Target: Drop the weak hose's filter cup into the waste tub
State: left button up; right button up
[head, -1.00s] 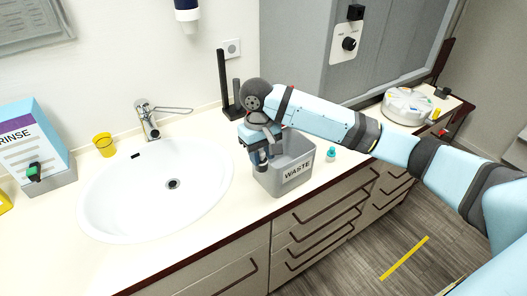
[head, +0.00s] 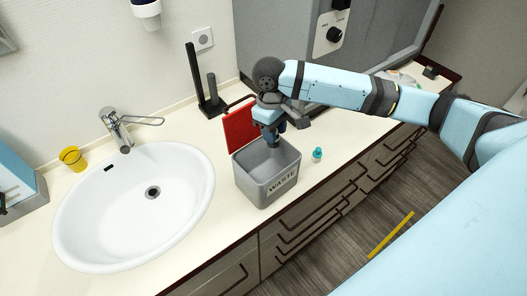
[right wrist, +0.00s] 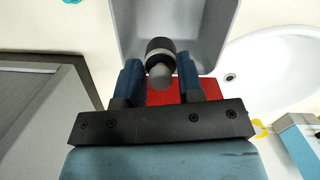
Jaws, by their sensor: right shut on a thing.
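The grey waste tub (head: 266,192), labelled WASTE, stands open on the counter to the right of the sink. My right gripper (head: 273,142) points down over the back part of the tub's opening. In the right wrist view my right gripper (right wrist: 160,80) is shut on a small dark round piece with a grey band and grey knob, seemingly the filter cup (right wrist: 160,52). The tub's grey wall (right wrist: 205,30) shows around and behind the cup there. In the head view the cup is hidden by the gripper. My left gripper is out of view.
A red panel (head: 239,128) stands upright behind the tub, close to dark posts (head: 212,100). A teal-capped small bottle (head: 317,154) stands right of the tub. The sink (head: 140,210), faucet (head: 118,130) and yellow cup (head: 72,158) are left. A grey cabinet (head: 300,30) is behind.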

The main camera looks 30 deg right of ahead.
jog(key=shift+s+f, duration=0.1)
jog(key=shift+f, duration=0.25)
notch_tip(320, 180, down, 4)
jog(key=shift+r, duration=0.15)
jog(key=shift+f, duration=0.6)
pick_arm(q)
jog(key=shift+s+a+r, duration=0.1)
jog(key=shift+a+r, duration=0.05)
pick_arm(e)
jog(key=shift+f, duration=0.1)
jog(key=o, duration=1)
